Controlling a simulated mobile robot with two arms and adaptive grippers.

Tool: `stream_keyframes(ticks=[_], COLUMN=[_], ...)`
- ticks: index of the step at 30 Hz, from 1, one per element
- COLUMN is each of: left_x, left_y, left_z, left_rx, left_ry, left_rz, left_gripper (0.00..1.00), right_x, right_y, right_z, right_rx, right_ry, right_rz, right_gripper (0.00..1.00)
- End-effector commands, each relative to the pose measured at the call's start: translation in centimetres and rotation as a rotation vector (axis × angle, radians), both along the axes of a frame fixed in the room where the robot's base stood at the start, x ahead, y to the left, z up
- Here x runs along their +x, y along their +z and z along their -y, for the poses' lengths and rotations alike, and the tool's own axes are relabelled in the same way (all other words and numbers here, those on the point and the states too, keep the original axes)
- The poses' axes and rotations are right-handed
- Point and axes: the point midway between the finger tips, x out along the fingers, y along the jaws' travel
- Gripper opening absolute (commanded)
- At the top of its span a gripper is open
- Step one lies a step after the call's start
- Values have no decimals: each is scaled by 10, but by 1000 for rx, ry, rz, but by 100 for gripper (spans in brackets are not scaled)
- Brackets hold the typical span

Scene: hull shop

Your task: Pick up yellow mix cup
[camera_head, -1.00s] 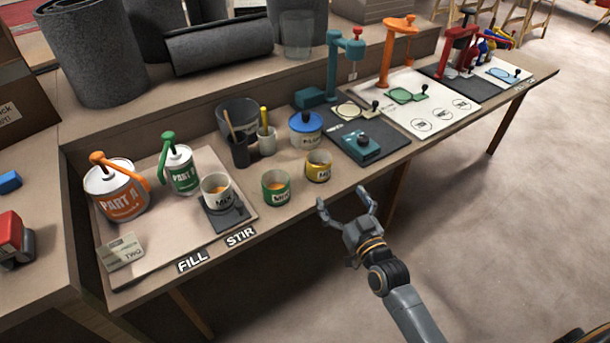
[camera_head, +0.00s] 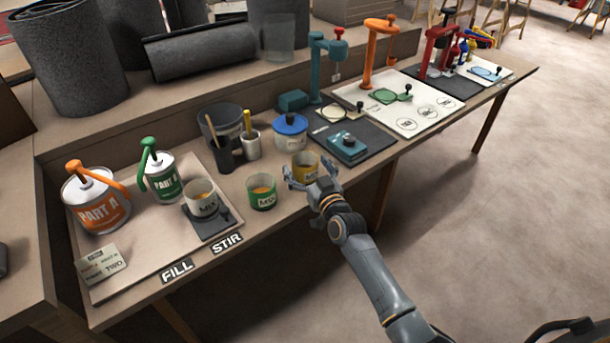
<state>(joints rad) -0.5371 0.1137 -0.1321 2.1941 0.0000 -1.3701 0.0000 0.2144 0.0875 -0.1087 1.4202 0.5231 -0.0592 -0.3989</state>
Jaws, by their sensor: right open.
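The yellow mix cup (camera_head: 304,163) stands upright on the bench near its front edge, to the right of the green mix cup (camera_head: 262,192). My right gripper (camera_head: 309,174) is open at the front of the yellow cup, with a finger on either side of its lower part. The fingers hide part of the cup's lower front. I cannot tell whether they touch it. My left gripper is not in view.
A white mix cup (camera_head: 201,198) stands on a dark pad at the left. A blue-lidded pot (camera_head: 291,132) is just behind the yellow cup. A teal device (camera_head: 348,148) on a dark mat (camera_head: 376,143) is to the right. Free floor lies in front.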

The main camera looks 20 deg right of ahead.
Motion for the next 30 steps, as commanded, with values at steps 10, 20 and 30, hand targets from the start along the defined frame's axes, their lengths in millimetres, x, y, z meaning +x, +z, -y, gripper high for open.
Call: stream_keyframes(ticks=[10,20,30], left_x=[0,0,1], left_y=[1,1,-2], left_z=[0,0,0], left_rx=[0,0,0], left_ry=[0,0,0], left_rz=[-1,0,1], left_gripper=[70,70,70], right_x=[1,1,1], right_y=[0,0,9], right_z=[0,0,0], right_rx=[0,0,0], right_ry=[0,0,0], right_rz=[0,0,2], right_gripper=[69,32,32])
